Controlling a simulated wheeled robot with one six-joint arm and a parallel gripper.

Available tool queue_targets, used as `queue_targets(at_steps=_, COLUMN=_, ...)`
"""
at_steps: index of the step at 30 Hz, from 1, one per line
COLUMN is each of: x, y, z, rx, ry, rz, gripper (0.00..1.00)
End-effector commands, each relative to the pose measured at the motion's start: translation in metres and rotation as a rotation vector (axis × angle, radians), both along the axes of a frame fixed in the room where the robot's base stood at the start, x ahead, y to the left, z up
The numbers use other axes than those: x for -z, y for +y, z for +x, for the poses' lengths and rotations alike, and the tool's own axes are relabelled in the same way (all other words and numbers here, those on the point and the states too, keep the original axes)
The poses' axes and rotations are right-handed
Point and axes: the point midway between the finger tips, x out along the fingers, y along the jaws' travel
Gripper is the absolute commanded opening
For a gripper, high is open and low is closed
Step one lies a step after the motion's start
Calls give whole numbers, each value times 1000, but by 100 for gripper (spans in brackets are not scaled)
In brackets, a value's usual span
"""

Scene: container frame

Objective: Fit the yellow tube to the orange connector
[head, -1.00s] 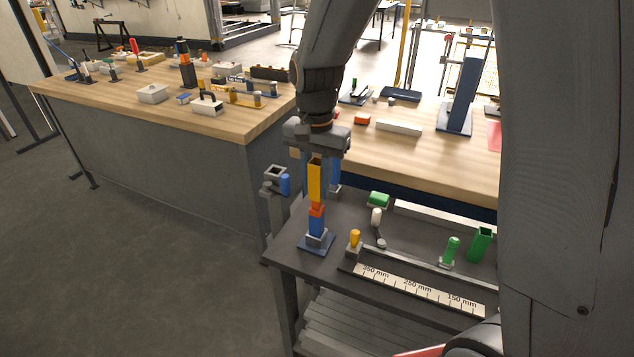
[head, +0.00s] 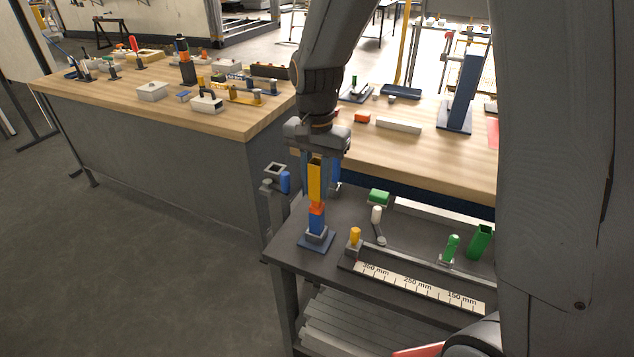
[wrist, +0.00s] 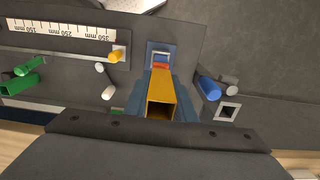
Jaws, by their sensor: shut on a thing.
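The yellow tube (head: 315,182) is square, open at its top and held upright in my gripper (head: 319,187). In the wrist view the yellow tube (wrist: 161,95) stands between the blue fingers of my gripper (wrist: 165,100). The orange connector (head: 317,209) sits at the top of a blue upright on a small blue base, directly below the tube. It also shows as an orange-red strip in the wrist view (wrist: 160,66). The tube's lower end meets or overlaps the connector in the head view; how far it sits over it I cannot tell.
The dark cart top (head: 290,235) carries a yellow peg (head: 355,236), a white peg (head: 376,215), green parts (head: 479,242) and a millimetre scale (head: 417,287). A blue cylinder (head: 285,183) and a grey square socket stand at its left. Wooden benches lie behind.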

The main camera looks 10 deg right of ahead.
Motion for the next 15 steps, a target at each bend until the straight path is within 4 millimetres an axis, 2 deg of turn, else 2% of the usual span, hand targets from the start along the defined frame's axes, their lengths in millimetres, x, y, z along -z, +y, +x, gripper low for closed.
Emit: queue_targets(at_steps=15, x=7, y=0, z=0, rx=0, ry=0, rz=0, gripper=1)
